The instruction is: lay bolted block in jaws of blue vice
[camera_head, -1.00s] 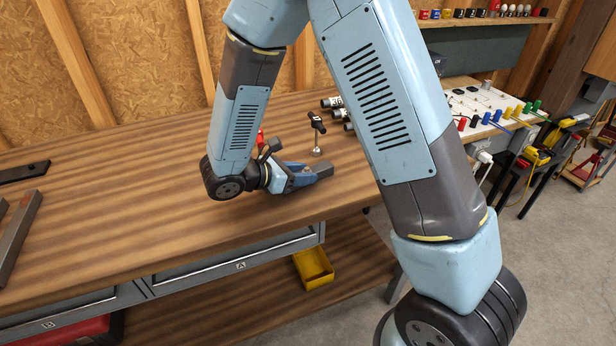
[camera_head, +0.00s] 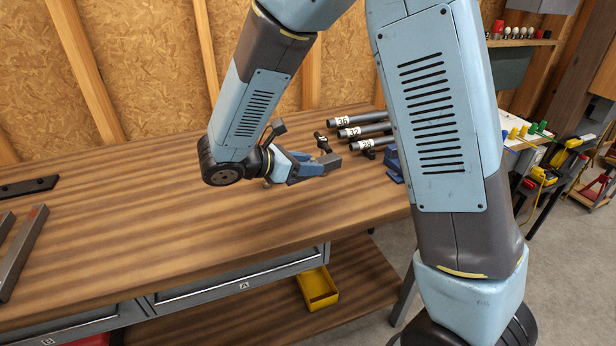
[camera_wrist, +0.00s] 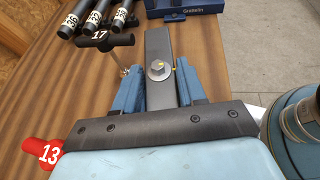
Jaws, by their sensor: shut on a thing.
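My gripper (camera_wrist: 160,92) is shut on the bolted block (camera_wrist: 159,45), a dark grey bar with a hex bolt and washer (camera_wrist: 158,69) on its upper face. The block points forward from between the blue fingers. In the head view my gripper (camera_head: 306,166) holds the block (camera_head: 330,161) over the bench, its end pointing right. The blue vice (camera_wrist: 193,8) is at the top edge of the wrist view, beyond the block's far end, and mostly out of frame. In the head view the vice (camera_head: 394,164) shows right of the block, partly hidden by my arm; its jaws cannot be made out.
A T-handled tool marked 17 (camera_wrist: 106,40) stands close left of the block. Several numbered pipes (camera_head: 355,132) lie behind it. A red part marked 13 (camera_wrist: 45,152) is at the lower left of the wrist view. The bench's (camera_head: 150,220) front middle is clear.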

